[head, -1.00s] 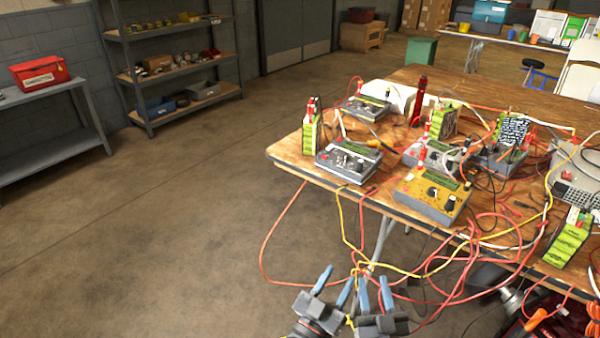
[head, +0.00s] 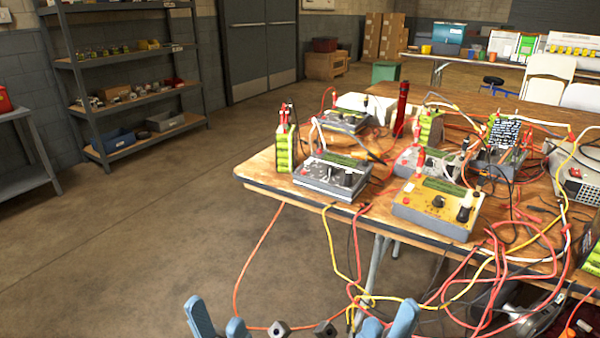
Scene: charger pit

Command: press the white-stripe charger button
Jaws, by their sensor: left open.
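Several chargers stand on the wooden table. The front left one (head: 332,176) has a pale grey and white face; a yellow one (head: 437,207) is to its right. A pale charger with red parts (head: 428,162) is behind the yellow one, a grey one (head: 345,122) at the back left, another (head: 497,157) at the back right. I cannot tell for sure which has the white stripe, and its button is too small to make out. My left gripper (head: 217,323) is open and empty, low before the table. My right gripper (head: 387,324) is also open and empty, apart from the chargers.
The table (head: 262,180) is crowded with red, yellow and black cables, some hanging over the front edge. A green battery pack (head: 283,150) stands left of the front left charger. A red cylinder (head: 401,108) stands behind. The floor to the left is clear.

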